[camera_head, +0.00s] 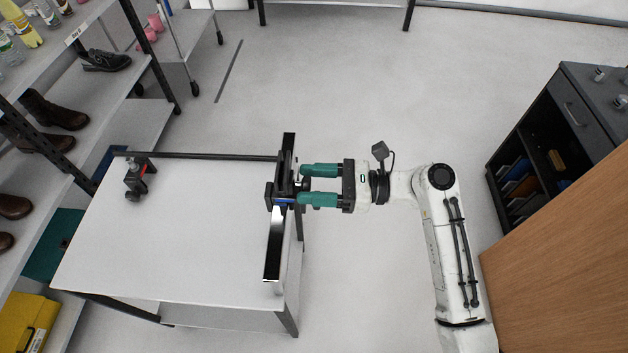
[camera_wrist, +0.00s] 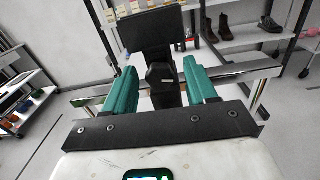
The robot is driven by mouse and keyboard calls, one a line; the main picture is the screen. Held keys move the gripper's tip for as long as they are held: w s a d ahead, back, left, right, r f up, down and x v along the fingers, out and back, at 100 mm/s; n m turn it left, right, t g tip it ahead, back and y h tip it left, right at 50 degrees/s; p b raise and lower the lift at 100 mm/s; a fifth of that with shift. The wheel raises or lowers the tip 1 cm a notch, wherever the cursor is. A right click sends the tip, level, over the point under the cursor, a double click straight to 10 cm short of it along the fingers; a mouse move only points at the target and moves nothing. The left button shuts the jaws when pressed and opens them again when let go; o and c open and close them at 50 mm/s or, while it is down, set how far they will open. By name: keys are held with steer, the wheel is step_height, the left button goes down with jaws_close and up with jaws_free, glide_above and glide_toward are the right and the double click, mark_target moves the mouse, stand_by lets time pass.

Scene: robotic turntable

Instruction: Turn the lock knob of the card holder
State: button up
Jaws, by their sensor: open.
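The card holder (camera_head: 283,190) is a dark fixture on a shiny metal rail at the right edge of the white table. In the wrist view, its flat black panel (camera_wrist: 145,32) stands upright ahead. A black knob-like part (camera_wrist: 162,86) sticks out below the panel toward me. My gripper (camera_head: 303,185) reaches the holder from the right, its teal fingers level with it. In the wrist view, my gripper (camera_wrist: 159,68) is open, one finger on each side of the knob. Gaps seem to show beside the knob; I cannot tell whether either finger touches it.
The metal rail (camera_head: 273,245) runs along the white table (camera_head: 180,235), and a dark bar (camera_head: 210,156) crosses its far side to a clamp (camera_head: 137,180). Shelves with shoes (camera_head: 55,110) stand left. A dark cabinet (camera_head: 535,125) and wooden panel (camera_head: 575,230) stand right.

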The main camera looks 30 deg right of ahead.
steer(key=shift+c, duration=0.4)
jaws_close()
steer(key=shift+r+n+p, duration=0.1)
steer(key=shift+n+p, duration=0.3)
steer(key=shift+n, duration=2)
steer(key=shift+o, duration=0.4)
jaws_free()
steer(key=shift+s, duration=0.1)
steer(key=b+v, duration=0.1)
steer(key=v, duration=0.9)
steer(key=shift+s+d, duration=0.25)
steer(key=shift+d, duration=0.05)
